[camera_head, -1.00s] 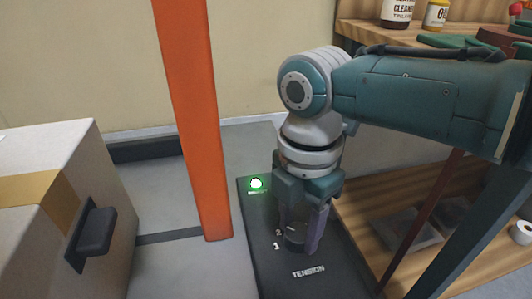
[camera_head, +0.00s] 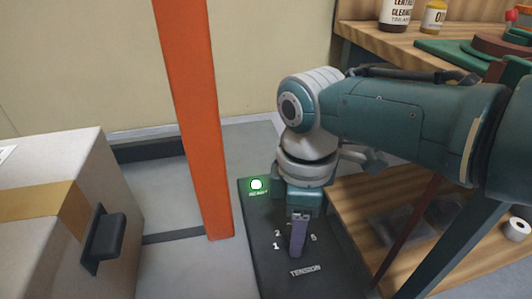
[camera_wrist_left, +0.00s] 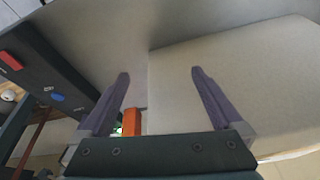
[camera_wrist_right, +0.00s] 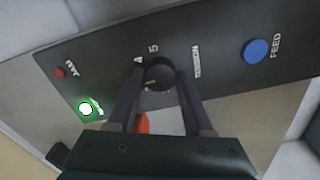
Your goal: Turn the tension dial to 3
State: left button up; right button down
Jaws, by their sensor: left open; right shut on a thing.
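The tension dial (camera_wrist_right: 159,75) is a dark round knob on a black control panel (camera_wrist_right: 100,50). In the right wrist view it sits between the two fingers of my right gripper (camera_wrist_right: 158,82), which is shut on it. The numbers 4 and 5 show beside the dial there. In the head view my right gripper (camera_head: 298,250) points down at the panel by the TENSION label (camera_head: 305,270), with 1, 2 and 5 visible and the dial hidden. Which number the dial points at cannot be told. My left gripper (camera_wrist_left: 160,80) is open and empty in the left wrist view.
A green lamp (camera_head: 256,184) is lit on the panel. A blue FEED button (camera_wrist_right: 256,50) and a small red button (camera_wrist_right: 60,72) flank the dial. An orange post (camera_head: 195,120) stands left of the panel, with a cardboard box (camera_head: 50,230) farther left. A wooden shelf (camera_head: 350,195) lies right.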

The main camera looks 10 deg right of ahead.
jog(key=shift+m, duration=0.4)
jog(key=shift+c, duration=1.5)
grip_release()
notch_tip(320, 180, up, 10)
jog(key=p, duration=0.6)
